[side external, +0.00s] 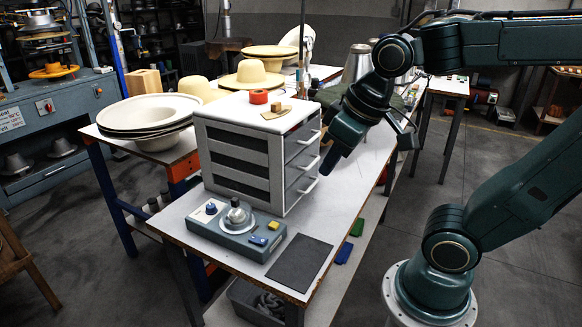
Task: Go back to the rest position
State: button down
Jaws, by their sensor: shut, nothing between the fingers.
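My gripper (330,160) is in the side external view, to the right of the white drawer cabinet (236,160). It points down and to the left, above the table, with its fingers together and nothing held. Its tip looks close to the cabinet's front side with the drawer handles (307,188); I cannot tell the exact gap. My arm reaches over from the right.
The table (353,190) holds a grey control box (236,231) with a knob and a dark mat (299,263) at its front. Stacked hat brims (149,112) stand at the left. Grey cones (358,63) stand behind my arm.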

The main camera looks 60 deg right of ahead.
jog(key=shift+t, duration=0.4)
jog(key=shift+s+a+r, duration=0.1)
jog(key=shift+s, duration=1.95)
